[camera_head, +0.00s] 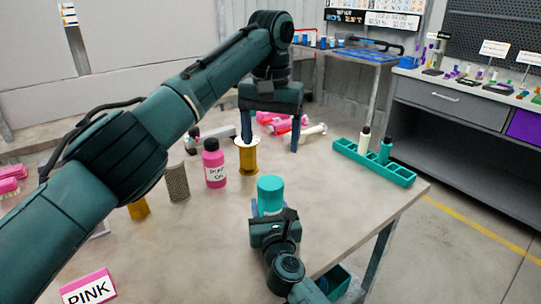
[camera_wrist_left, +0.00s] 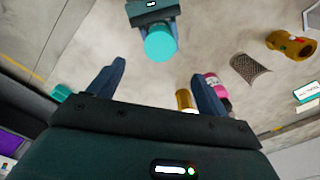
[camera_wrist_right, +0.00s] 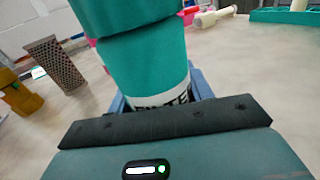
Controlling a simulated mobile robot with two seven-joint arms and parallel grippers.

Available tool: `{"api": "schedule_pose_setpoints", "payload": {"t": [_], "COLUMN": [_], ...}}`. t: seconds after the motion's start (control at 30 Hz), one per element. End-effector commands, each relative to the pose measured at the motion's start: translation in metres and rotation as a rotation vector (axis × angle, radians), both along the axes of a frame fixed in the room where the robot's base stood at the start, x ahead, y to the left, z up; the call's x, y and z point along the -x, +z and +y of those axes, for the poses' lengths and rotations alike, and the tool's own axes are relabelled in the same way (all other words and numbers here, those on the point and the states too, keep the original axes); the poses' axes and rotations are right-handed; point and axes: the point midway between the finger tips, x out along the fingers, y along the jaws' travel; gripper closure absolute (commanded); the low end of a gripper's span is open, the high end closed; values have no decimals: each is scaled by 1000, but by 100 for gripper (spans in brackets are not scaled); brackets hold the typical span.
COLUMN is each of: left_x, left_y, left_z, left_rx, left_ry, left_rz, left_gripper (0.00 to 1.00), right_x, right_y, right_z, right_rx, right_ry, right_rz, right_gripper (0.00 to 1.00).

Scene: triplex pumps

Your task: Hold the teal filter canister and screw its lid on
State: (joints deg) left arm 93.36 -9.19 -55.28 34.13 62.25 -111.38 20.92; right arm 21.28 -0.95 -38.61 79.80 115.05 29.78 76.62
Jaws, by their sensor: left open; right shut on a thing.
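The teal filter canister (camera_head: 271,208) stands upright in my right gripper (camera_head: 274,214) near the table's front edge. In the right wrist view the canister (camera_wrist_right: 150,70) shows a white label with dark letters, partly hidden by the gripper. A wider teal lid (camera_wrist_right: 130,18) sits on top of it, with a seam below. I cannot tell how tightly it is screwed. The lid top (camera_head: 270,184) also shows in the head view. My left gripper (camera_head: 270,143) is open and empty, above and beyond the canister. In the left wrist view the lid (camera_wrist_left: 160,43) appears between its fingertips.
A gold filter with a white flange (camera_head: 248,161), a pink bottle (camera_head: 214,168) and a mesh cylinder (camera_head: 177,182) stand left of the canister. A teal rack (camera_head: 374,163) holding bottles is at the right. A pink card (camera_head: 88,288) is at front left. The table between canister and rack is clear.

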Motion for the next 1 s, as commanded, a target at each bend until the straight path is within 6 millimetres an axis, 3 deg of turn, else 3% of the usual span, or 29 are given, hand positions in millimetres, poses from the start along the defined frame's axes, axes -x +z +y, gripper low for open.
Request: {"api": "schedule_pose_setpoints", "payload": {"t": [0.13, 0.43, 0.47, 0.73, 1.0], "left_x": [0, 0, 0, 0, 0], "left_y": [10, 12, 12, 11, 12], "left_z": [0, 0, 0, 0, 0], "left_rx": [-1, -1, -1, 0, 0], "left_ry": [0, 0, 0, 0, 0], "left_rz": [1, 1, 1, 1, 1], "left_gripper": [22, 22, 22, 22, 22], "right_x": [0, 0, 0, 0, 2], "right_y": [-2, -1, -1, -1, 0], "right_z": [0, 0, 0, 0, 0], "right_rx": [0, 0, 0, 0, -1], "right_ry": [0, 0, 0, 0, 0], "right_rz": [3, 3, 3, 1, 1], "right_gripper": [100, 100, 47, 25, 24]}}
